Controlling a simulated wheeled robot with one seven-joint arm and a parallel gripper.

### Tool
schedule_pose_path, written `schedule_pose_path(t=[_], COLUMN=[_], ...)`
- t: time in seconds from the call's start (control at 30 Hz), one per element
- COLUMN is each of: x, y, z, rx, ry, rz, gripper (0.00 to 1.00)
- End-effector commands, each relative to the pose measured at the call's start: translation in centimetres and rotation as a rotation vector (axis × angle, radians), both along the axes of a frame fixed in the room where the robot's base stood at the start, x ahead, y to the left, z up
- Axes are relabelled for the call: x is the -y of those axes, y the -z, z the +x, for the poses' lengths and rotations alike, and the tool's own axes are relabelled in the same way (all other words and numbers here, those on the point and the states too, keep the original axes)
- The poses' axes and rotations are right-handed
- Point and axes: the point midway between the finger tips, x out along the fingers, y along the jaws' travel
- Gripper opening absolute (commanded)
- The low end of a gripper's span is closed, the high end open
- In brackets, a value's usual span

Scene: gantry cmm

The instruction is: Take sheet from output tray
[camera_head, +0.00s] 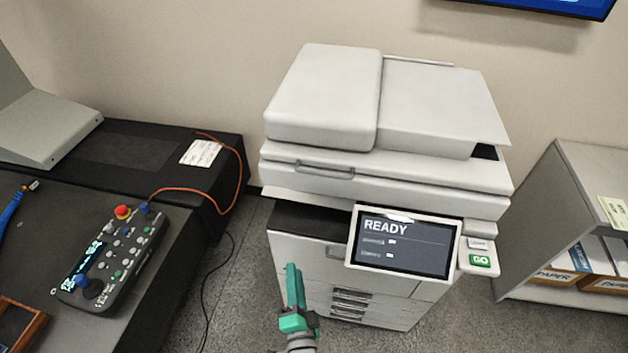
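A white copier (325,105) stands against the back wall. Its output tray (303,219) is the dark recess below the scanner section, and I see no sheet in the part that shows. The right part of the recess is hidden behind the screen (402,245), which reads READY. My gripper (294,268), with teal fingers pointing up in the picture, is in front of the copier's lower left front, below the recess in the picture. I see no object in it. The fingers overlap from this angle, so I cannot tell whether they are open or shut.
A green GO button (480,260) is right of the screen. A dark table at left holds a control pendant (112,258), an orange cable (190,190) and a printed paper (200,152). A shelf (545,215) with paper boxes stands at right. Grey floor shows between.

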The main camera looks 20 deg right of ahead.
Motion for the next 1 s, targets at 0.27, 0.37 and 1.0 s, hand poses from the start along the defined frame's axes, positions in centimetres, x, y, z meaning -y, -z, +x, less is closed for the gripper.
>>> schedule_pose_path(t=[0.27,0.37,1.0], x=[5.6,6.4,8.6], y=[-2.6,-3.1,-3.2], z=[7.2,8.2,14.2], rx=[0.132,0.153,0.162], ry=[0.073,0.082,0.084], rz=[0.277,0.323,0.348], gripper=[0.24,0.24,0.24])
